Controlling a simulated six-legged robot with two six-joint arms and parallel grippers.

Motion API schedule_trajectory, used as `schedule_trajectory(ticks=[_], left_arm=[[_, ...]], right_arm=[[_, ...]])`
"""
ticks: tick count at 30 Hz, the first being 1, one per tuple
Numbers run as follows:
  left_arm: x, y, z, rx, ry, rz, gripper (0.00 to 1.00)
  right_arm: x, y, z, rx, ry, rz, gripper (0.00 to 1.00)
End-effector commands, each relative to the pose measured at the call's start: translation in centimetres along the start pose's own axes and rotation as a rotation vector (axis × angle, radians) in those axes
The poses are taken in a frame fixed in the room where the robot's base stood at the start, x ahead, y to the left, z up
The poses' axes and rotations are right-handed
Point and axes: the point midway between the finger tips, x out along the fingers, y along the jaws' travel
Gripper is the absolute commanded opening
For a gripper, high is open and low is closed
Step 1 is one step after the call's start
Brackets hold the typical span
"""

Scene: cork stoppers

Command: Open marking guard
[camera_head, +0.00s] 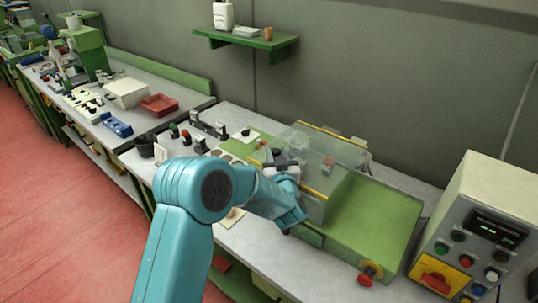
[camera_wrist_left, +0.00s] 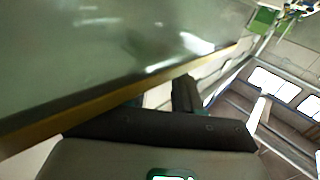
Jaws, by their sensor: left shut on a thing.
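The marking guard (camera_head: 330,180) is a clear cover with yellow edging over the green marking machine (camera_head: 378,215) on the bench, right of centre in the head view. My left gripper (camera_head: 284,160) is at its left front side, with the teal wrist in front of the bench. It is shut on the guard's edge. In the left wrist view the guard's clear panel (camera_wrist_left: 110,50) fills the upper left, and its yellow edge runs diagonally to my dark gripper fingers (camera_wrist_left: 165,97). The exact contact is partly hidden. My right gripper is not in view.
A control box (camera_head: 484,225) with several buttons stands at the right. A red knob (camera_head: 365,281) is at the machine's front. Several stamps and small parts (camera_head: 208,126) stand left of the guard. A green wall shelf (camera_head: 246,39) hangs above. A red tray (camera_head: 159,105) sits farther left.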

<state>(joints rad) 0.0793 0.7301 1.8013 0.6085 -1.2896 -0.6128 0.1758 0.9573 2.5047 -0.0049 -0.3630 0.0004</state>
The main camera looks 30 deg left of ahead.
Motion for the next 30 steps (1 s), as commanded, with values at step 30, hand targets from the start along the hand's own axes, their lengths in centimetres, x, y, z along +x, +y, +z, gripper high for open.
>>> schedule_trajectory(ticks=[30], left_arm=[[-15.8,15.7,0.1,0.002,-0.002,0.002,0.00]], right_arm=[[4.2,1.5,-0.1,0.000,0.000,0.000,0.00]])
